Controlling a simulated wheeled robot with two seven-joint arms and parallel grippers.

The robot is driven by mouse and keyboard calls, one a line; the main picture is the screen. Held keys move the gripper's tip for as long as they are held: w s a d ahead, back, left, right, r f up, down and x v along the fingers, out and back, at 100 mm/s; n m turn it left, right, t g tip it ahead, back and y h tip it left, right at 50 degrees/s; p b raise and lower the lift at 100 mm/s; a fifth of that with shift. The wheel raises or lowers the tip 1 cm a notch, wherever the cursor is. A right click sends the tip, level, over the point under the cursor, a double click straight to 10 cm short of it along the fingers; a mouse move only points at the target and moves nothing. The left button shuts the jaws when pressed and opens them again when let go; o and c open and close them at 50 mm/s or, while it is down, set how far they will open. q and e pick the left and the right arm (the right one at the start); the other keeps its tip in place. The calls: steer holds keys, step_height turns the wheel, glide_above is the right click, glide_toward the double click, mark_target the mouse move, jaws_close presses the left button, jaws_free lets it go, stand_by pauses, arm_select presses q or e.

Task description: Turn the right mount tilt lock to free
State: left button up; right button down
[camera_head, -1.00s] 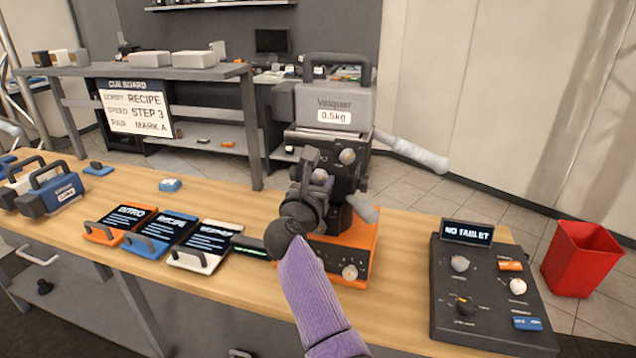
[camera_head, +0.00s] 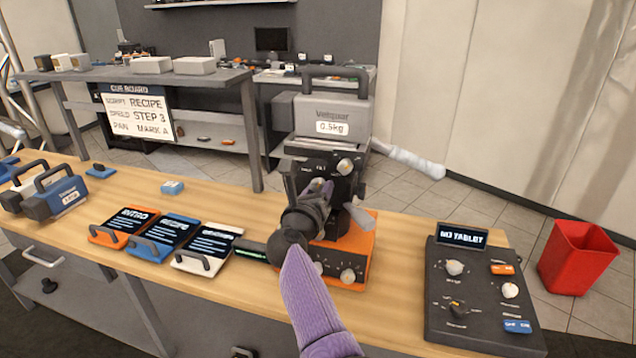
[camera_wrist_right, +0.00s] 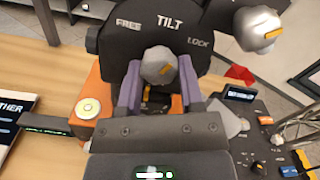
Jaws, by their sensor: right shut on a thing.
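The right mount (camera_head: 322,160) is a dark head on an orange base (camera_head: 368,250), with a grey Velquar 0.5kg unit on top. In the right wrist view its dark plate (camera_wrist_right: 170,22) reads TILT, with FREE at left and LOCK at right. Below the lettering is the grey tilt lock knob (camera_wrist_right: 157,66), with a small orange mark on its right side; its exact setting is unclear. My right gripper (camera_head: 320,186), also in the right wrist view (camera_wrist_right: 158,84), has its purple fingers shut on either side of this knob. In the head view my gripper hides the knob.
Another grey knob (camera_wrist_right: 257,28) stands right of the plate. A pale handle (camera_head: 410,158) sticks out right of the mount. A red bin (camera_head: 578,260) stands beyond the bench.

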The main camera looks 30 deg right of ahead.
steer(key=n+p, duration=0.1)
steer(key=n, duration=0.1)
steer(key=n+p, duration=0.1)
steer(key=n, duration=0.1)
steer(key=shift+r+n+p, duration=0.2)
steer(key=shift+n+p, duration=0.2)
steer(key=n+p, duration=0.2)
steer(key=n, duration=0.2)
steer(key=shift+s, duration=0.1)
steer(key=n+p, duration=0.1)
steer(key=n, duration=0.2)
steer(key=shift+d, duration=0.1)
steer(key=shift+n+p, duration=0.35)
steer(key=shift+n, duration=0.65)
steer(key=shift+c, duration=1.2)
jaws_free()
